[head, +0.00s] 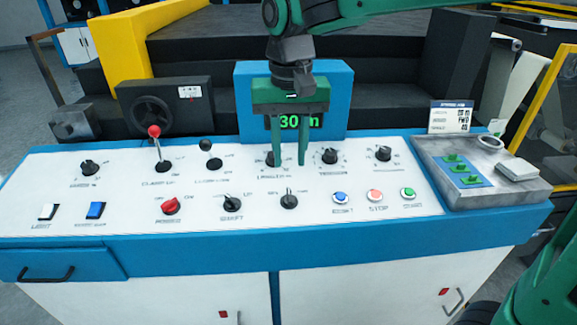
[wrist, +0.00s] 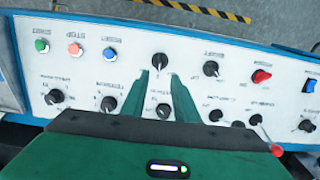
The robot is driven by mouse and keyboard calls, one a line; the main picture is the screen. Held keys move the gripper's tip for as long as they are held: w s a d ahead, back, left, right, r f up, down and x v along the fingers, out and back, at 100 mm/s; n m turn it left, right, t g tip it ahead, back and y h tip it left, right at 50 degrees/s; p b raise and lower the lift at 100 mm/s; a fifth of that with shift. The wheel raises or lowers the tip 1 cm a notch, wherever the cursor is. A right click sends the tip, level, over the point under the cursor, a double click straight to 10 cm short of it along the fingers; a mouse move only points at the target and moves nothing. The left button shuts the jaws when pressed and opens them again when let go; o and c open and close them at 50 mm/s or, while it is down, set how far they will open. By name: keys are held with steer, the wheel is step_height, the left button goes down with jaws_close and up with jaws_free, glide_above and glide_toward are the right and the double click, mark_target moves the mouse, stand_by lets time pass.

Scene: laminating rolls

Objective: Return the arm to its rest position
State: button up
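My gripper (head: 289,163) hangs pointing down over the middle of the white control panel (head: 330,212), in front of the blue display box (head: 243,80). Its two green fingers are apart, with nothing held between them. In the wrist view my gripper (wrist: 161,78) also shows open. A black knob (wrist: 163,111) of the back row shows between the fingers in that view; the left finger partly covers it in the head view. My green arm (head: 360,12) reaches in from the upper right. The gap between fingertips and panel is hard to judge.
A red-tipped lever (head: 154,132) and a black-tipped lever (head: 206,146) stand up left of my gripper. Several knobs and buttons lie around it. The display reads 30 and something partly hidden.

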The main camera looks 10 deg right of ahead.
steer(key=shift+r, duration=0.35)
steer(key=s+d+f+m, duration=0.2)
steer(key=s+d, duration=0.1)
steer(key=d, duration=0.8)
steer(key=s+d+f+m, duration=0.1)
steer(key=s+d+f, duration=0.1)
steer(key=d, duration=0.9)
steer(key=s+d+f+m, duration=0.1)
steer(key=s+d+f, duration=0.2)
steer(key=s+d, duration=0.3)
steer(key=s+d+f+m, duration=0.2)
steer(key=s+d+f, duration=0.2)
steer(key=s, duration=0.6)
steer(key=shift+d+g, duration=0.3)
steer(key=shift+d, duration=0.9)
